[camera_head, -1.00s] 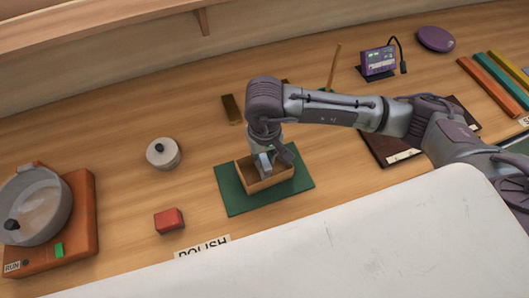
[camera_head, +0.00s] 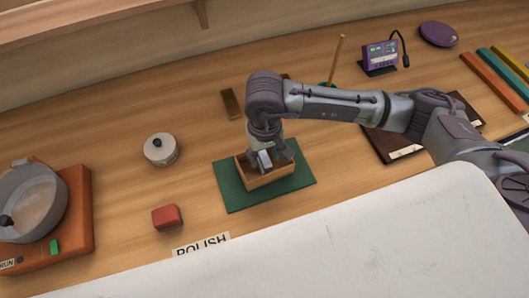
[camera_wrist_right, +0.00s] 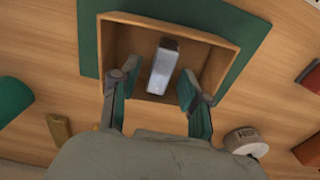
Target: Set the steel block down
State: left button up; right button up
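The steel block (camera_wrist_right: 162,70) is a small grey block inside an open wooden box (camera_wrist_right: 228,58), and it shows in the head view (camera_head: 264,160) too. The box (camera_head: 268,180) stands on a green mat (camera_head: 234,193). My right gripper (camera_wrist_right: 155,92) reaches down into the box from above. Its two fingers are spread on either side of the block, with a visible gap to each. The block appears to rest on the box floor; the exact contact underneath is hidden. My left gripper is not in view.
A white lidded pot (camera_head: 160,150) and a red block (camera_head: 167,217) stand left of the mat, near a POLISH label (camera_head: 201,244). An orange appliance with a pan (camera_head: 35,205) is at far left. A brass-coloured bar (camera_head: 231,103) lies behind the box.

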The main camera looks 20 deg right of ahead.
aim_at(264, 157)
jog(key=shift+r+p, duration=0.85)
jog(key=shift+p, duration=0.15)
notch_tip(264, 157, up, 11)
jog(key=b, duration=0.4)
jog(key=shift+r, duration=0.2)
jog(key=shift+s+f, duration=0.1)
